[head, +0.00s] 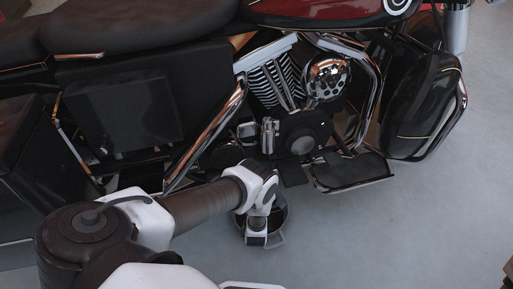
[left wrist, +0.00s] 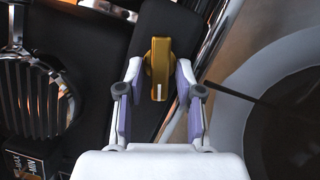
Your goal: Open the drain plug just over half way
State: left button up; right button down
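The drain plug (left wrist: 160,68) is a gold knob with a long grip bar on a dark plate in the left wrist view. Its bar runs up and down the picture, with a white mark at its lower end. My left gripper (left wrist: 159,66) is open, with one finger on each side of the plug. Slim gaps seem to show between the plug and the fingertips. In the head view, my left arm reaches in to the motorcycle's (head: 303,135) lower side; its wrist hides the plug and fingertips there. My right gripper does not show.
A round dark pan (left wrist: 297,113) with a grey rim lies below, right of the plug in the left wrist view. A ribbed round cover (left wrist: 38,100) is at left. Chrome pipes and a footboard (head: 350,172) are near my arm. The floor at right is clear.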

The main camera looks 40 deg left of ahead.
pick_arm(q)
jog(key=v, duration=0.7)
jog(key=shift+s+d, duration=0.15)
jog(key=shift+s, duration=0.05)
dwell(0.3)
jog(key=s+d+r+m+g+h, duration=0.2)
jog(key=s+r+m+g+h, duration=0.5)
jog(key=s+m, duration=0.55)
jog(key=s+d+r+m+g+h, duration=0.4)
jog(key=s+m+g, duration=0.45)
jog(key=m, duration=0.75)
notch_tip(320, 180, up, 35)
jog(key=a+y+p, duration=0.1)
jog(key=p, duration=3.4)
jog(key=shift+a, duration=0.25)
